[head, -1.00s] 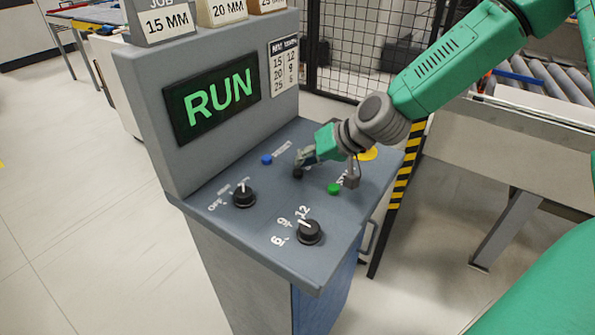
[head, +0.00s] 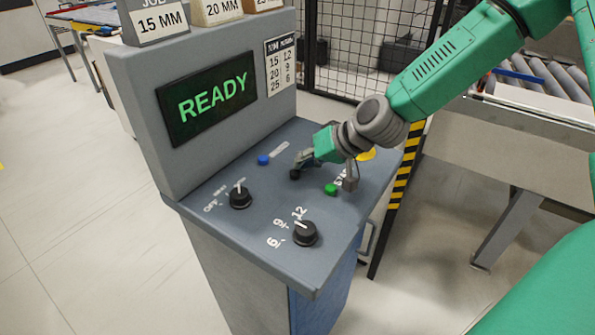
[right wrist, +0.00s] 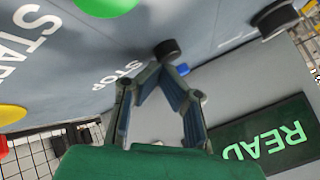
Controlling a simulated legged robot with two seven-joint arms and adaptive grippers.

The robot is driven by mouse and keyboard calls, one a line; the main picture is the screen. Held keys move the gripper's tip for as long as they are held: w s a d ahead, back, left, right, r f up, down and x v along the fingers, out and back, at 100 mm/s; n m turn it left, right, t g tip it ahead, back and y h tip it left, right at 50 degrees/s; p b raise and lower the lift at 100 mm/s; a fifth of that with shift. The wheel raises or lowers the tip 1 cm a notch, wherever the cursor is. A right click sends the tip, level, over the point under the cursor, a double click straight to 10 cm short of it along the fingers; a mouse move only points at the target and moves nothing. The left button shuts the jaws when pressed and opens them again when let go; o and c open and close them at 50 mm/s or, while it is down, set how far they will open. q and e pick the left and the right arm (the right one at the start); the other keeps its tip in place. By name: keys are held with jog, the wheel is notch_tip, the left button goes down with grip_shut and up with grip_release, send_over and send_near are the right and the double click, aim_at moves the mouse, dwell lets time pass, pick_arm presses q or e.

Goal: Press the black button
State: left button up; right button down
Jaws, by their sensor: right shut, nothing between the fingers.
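The black button (head: 295,174) is a small dark cap on the grey control panel (head: 262,215), between the blue and green buttons. It also shows in the right wrist view (right wrist: 168,47), beside the printed word STOP. My right gripper (head: 300,163) is shut and empty, with its fingertips right at the button. In the right wrist view the closed fingertips (right wrist: 160,66) appear at the button's near edge; whether they touch it I cannot tell. The display (head: 207,101) reads READY in green. My left gripper is not in view.
A blue button (head: 263,160), a green button (head: 331,189), a yellow part (head: 367,154) and two black knobs (head: 240,197) (head: 305,233) stand around it on the panel. A wire mesh fence (head: 370,50) and a roller conveyor (head: 550,82) are behind.

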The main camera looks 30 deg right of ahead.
aim_at(295, 173)
jog(key=shift+f, duration=0.15)
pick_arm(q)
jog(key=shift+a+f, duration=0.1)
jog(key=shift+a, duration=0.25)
pick_arm(e)
jog(key=shift+a+r, duration=0.2)
jog(key=shift+a, duration=0.55)
jog(key=shift+a+r, duration=0.1)
jog(key=shift+r, duration=0.2)
jog(key=shift+a+r+p, duration=0.1)
jog(key=shift+r+p, duration=0.35)
jog(key=shift+p, duration=0.2)
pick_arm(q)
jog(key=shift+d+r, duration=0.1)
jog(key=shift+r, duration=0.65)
pick_arm(e)
jog(key=shift+r, duration=0.15)
notch_tip(295, 173, up, 5)
jog(key=p, duration=0.4)
jog(key=shift+p, duration=0.4)
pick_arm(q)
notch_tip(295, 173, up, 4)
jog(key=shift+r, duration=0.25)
